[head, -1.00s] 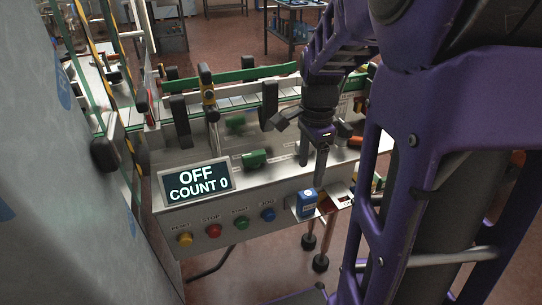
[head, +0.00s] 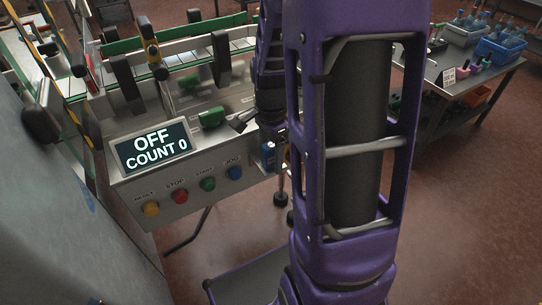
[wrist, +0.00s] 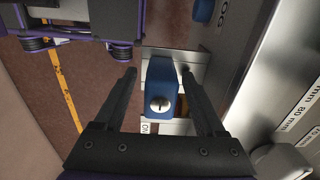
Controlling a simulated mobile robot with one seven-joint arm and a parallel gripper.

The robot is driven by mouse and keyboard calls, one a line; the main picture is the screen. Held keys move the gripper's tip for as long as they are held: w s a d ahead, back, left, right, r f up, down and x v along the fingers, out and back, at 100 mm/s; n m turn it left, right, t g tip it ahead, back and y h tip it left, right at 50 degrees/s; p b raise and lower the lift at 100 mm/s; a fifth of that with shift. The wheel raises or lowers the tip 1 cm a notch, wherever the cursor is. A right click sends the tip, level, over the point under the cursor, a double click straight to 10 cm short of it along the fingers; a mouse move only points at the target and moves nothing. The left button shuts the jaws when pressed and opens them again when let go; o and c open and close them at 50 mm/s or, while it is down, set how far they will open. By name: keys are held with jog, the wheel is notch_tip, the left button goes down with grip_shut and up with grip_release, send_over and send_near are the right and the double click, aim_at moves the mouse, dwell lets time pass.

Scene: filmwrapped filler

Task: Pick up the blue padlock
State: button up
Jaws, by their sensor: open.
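The blue padlock (wrist: 158,84) sits on a small metal tray (wrist: 158,54) in the wrist view, with its round silver keyhole face toward the camera. My gripper (wrist: 159,75) is open, with one dark finger on each side of the padlock. Small gaps show between the fingers and the padlock, and I cannot tell how deep the fingertips reach. In the head view, part of the padlock (head: 268,155) shows at the right end of the control panel. My arm hides the rest of it and most of the tray.
The control panel has a screen (head: 151,148) reading OFF, COUNT 0, and a row of coloured buttons (head: 180,196). A green object (head: 212,117) lies on the ledge above. A side table (head: 465,60) with bottles and crates stands at the right. Open floor lies between.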

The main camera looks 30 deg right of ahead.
grip_shut()
jog(key=shift+r, duration=0.15)
dwell(0.4)
